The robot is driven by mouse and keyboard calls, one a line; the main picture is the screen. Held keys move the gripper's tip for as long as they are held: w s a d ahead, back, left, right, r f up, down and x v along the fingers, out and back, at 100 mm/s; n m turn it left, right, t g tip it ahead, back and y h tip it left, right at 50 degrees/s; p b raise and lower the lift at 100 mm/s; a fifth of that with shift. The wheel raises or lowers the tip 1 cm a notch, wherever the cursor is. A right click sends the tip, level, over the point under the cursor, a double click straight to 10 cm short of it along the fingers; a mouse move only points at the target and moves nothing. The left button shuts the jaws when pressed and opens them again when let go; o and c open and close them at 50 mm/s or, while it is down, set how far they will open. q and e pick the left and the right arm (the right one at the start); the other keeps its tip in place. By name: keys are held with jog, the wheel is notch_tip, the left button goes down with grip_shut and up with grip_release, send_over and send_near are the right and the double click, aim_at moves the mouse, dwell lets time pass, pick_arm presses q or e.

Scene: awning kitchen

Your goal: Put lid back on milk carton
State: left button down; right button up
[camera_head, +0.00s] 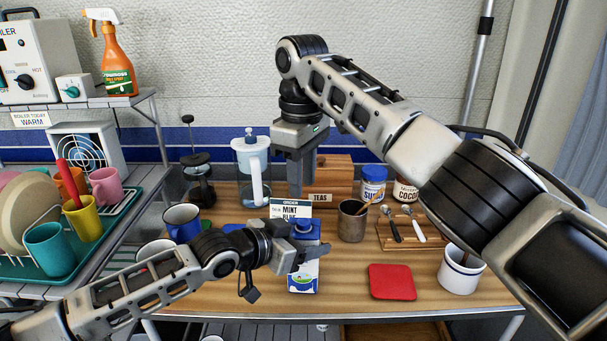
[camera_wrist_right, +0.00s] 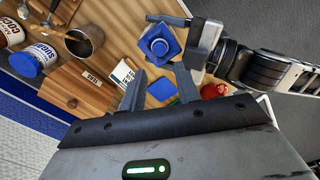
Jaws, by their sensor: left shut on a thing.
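The blue-and-white milk carton (camera_head: 303,280) stands upright near the front of the wooden table. My left gripper (camera_head: 306,256) is shut around its upper part. In the right wrist view the carton's blue top (camera_wrist_right: 158,46) shows from above, with a round spout in the middle; whether a lid sits on it I cannot tell. My right gripper (camera_head: 295,175) points down above the table, behind and above the carton. Its two fingers (camera_wrist_right: 160,75) are apart with nothing between them, so it is open. I cannot make out a separate lid.
A mint sign (camera_head: 290,208) stands just behind the carton. A water jug (camera_head: 250,160), a blue mug (camera_head: 182,222) and a metal cup (camera_head: 352,222) stand around it. A red mat (camera_head: 391,281) lies to the right. A flat blue patch (camera_wrist_right: 162,89) shows below the carton in the wrist view.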

aim_at(304, 222)
jog(key=shift+d+r+n, duration=0.1)
jog(key=shift+r+n, duration=0.05)
jog(key=shift+n, duration=0.55)
jog(key=shift+f, duration=4.05)
grip_shut()
jog(key=shift+o, duration=1.8)
grip_release()
notch_tip(304, 222, up, 12)
